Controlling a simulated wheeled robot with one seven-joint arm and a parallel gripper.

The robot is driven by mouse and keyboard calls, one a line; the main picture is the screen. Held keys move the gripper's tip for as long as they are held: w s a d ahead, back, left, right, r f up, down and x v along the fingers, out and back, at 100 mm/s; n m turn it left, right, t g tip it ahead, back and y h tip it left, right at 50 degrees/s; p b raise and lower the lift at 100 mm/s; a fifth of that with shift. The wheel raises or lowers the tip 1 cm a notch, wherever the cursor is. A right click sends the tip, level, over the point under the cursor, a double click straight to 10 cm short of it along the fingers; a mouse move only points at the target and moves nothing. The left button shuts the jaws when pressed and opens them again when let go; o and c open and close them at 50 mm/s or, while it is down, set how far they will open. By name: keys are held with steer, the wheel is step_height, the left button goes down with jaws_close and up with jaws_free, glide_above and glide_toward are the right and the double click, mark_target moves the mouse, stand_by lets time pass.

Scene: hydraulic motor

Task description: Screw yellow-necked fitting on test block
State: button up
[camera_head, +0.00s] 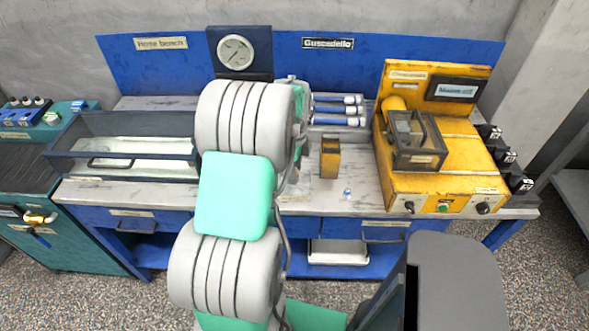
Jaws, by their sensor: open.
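A small upright yellow block (330,160) with a darker top stands on the bench, right of my arm; it may be the test block. A tiny white and blue piece (347,193) lies on the bench in front of it; I see no yellow neck on it. Several blue and white cylindrical pieces (340,111) lie in a rack behind the block. I cannot pick out a yellow-necked fitting. My white and green arm covers the middle of the bench, and my gripper is hidden behind it.
The grey-topped bench (315,199) has a clear-walled bin (120,148) at left and a yellow machine (460,150) with a boxed chamber at right. A pressure gauge (235,52) stands at the back. Bench top around the yellow block is mostly clear.

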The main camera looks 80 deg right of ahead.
steer(key=n, duration=0.6)
steer(key=shift+n, duration=0.6)
steer(key=n, duration=0.3)
steer(key=shift+n, duration=0.4)
steer(key=n, duration=0.4)
steer(key=shift+f, duration=0.1)
